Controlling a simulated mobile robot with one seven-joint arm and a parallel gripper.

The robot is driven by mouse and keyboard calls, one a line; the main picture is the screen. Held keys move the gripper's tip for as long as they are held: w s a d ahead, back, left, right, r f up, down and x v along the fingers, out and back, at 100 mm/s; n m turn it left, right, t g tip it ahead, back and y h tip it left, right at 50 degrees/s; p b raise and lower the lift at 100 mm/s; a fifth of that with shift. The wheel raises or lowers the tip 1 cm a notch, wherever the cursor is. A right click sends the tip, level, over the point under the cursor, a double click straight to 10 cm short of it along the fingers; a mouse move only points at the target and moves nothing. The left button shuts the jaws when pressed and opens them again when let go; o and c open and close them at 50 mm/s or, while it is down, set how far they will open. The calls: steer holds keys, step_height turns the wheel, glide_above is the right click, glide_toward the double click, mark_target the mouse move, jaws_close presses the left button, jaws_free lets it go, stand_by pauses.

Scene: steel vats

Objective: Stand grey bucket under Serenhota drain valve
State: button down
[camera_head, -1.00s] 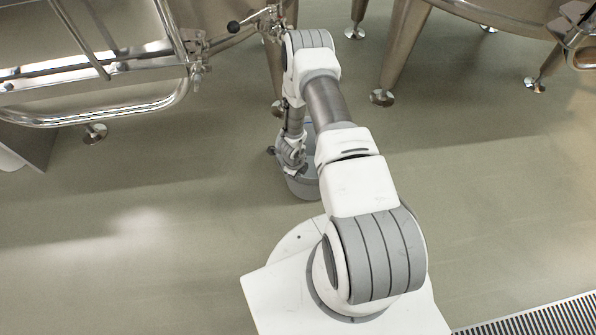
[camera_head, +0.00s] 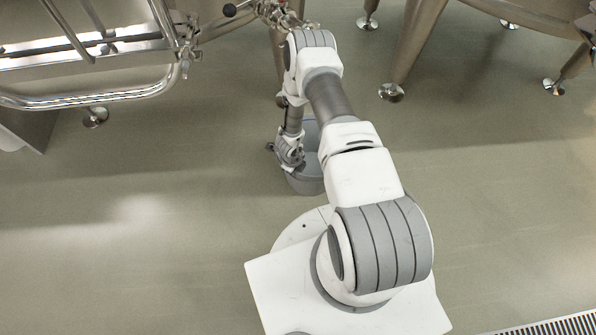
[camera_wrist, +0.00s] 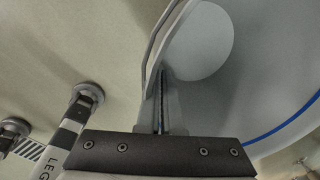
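The grey bucket (camera_head: 306,183) is beside my gripper (camera_head: 290,158) in the head view, partly hidden by my arm. In the wrist view the inside of the bucket (camera_wrist: 262,75) fills the right side, with a blue line around its wall. My gripper (camera_wrist: 160,105) is shut on the bucket's rim, its fingers on either side of the wall. The bucket looks empty and near the floor; I cannot tell whether it touches. Steel valve fittings (camera_head: 272,14) show beyond my arm, with a black ball-ended lever (camera_head: 230,10). No Serenhota name is readable.
Steel vat legs (camera_head: 412,50) with round feet stand behind and to the right. A steel frame with a curved pipe (camera_head: 100,98) is at the left.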

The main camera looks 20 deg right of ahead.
steer(key=c, duration=1.5)
jaws_free()
steer(key=shift+f, duration=0.1)
steer(key=o, duration=0.4)
steer(key=r+p, duration=0.1)
steer(key=r, duration=0.3)
steer(key=a+r+p, duration=0.1)
steer(key=r+p, duration=0.1)
steer(key=r, duration=0.2)
steer(key=s+r+p, duration=0.1)
steer(key=r, duration=0.3)
steer(key=shift+a+r+p, duration=0.1)
steer(key=shift+a+p, duration=0.05)
steer(key=shift+p, duration=0.25)
